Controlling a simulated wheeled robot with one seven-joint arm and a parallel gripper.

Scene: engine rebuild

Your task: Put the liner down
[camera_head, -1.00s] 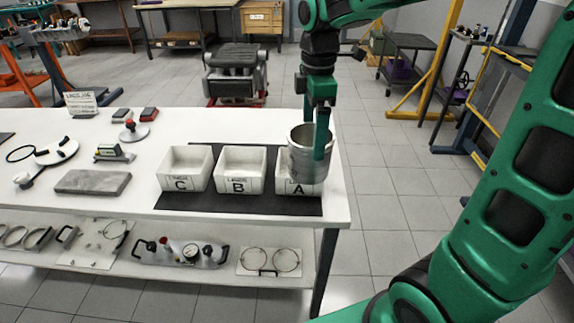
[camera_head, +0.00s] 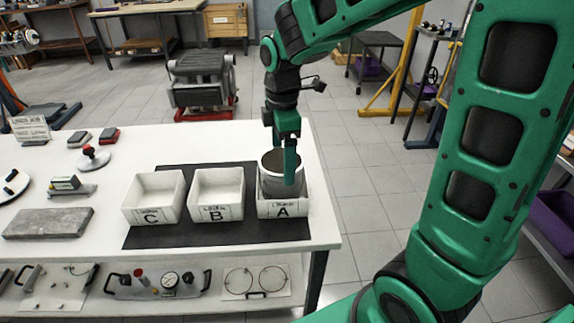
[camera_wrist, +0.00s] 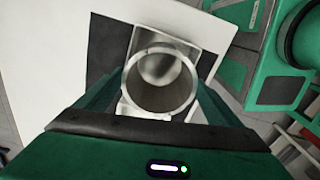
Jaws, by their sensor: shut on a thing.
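The liner, a grey metal cylinder open at the top (camera_head: 267,178), stands upright with its lower part inside the white bin marked A (camera_head: 284,209). Whether its base touches the bin's floor is hidden by the bin's front wall. My gripper (camera_head: 283,162) is shut on the liner, with a green finger reaching down at its right side. In the wrist view the liner (camera_wrist: 188,84) shows as a round ring between my two fingers, with the pale bin (camera_wrist: 203,45) around it.
White bins B (camera_head: 216,212) and C (camera_head: 150,213) stand empty left of bin A on a black mat (camera_head: 190,237). A grey slab (camera_head: 47,223) lies further left on the white table (camera_head: 120,160). The table's right edge is close to bin A.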

